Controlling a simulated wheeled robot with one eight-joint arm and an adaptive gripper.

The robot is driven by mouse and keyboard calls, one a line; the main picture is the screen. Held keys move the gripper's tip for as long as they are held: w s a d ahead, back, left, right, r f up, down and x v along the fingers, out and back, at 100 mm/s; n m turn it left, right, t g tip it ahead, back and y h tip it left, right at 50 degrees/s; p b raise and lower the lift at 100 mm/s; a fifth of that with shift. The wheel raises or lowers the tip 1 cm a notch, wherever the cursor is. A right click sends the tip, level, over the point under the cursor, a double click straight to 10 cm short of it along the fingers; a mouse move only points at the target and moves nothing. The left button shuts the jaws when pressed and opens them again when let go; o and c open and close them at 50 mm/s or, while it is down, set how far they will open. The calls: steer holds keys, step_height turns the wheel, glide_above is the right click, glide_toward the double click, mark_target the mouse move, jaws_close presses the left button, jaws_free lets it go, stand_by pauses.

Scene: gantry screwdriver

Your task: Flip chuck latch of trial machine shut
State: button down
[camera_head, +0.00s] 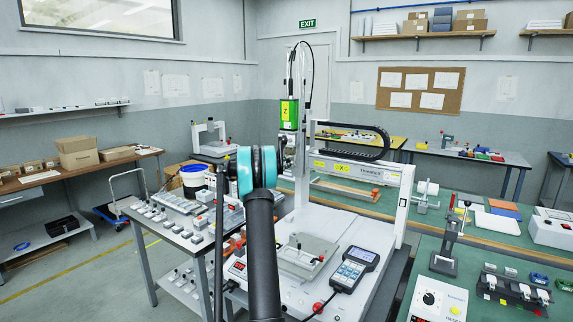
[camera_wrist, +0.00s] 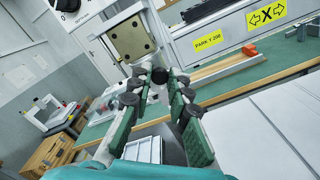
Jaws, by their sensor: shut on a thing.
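The trial machine is a white gantry (camera_head: 352,168) with a green driver unit (camera_head: 289,114) hanging on its left side. In the wrist view its beam (camera_wrist: 232,36) carries yellow labels, and a beige plate with dark holes (camera_wrist: 131,40) sits behind my fingertips. My gripper (camera_wrist: 160,76) has green-padded fingers drawn together at the tips, shut on a small dark part there. I cannot tell clearly whether that part is the chuck latch. In the head view my arm with its teal ring stands in front of the driver's lower end and hides my fingertips.
On the machine's white base (camera_head: 340,247) are a grey fixture plate (camera_head: 306,254) and a handheld control pendant (camera_head: 352,268). A side table (camera_head: 140,228) with small parts stands left. A green bench (camera_head: 470,262) with a press (camera_head: 450,235) stands right.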

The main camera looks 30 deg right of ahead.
steer(key=shift+f+m, duration=0.1)
steer(key=shift+m, duration=5)
steer(key=c, duration=1.4)
jaws_free()
steer(key=shift+c, duration=0.2)
steer(key=v, duration=1.2)
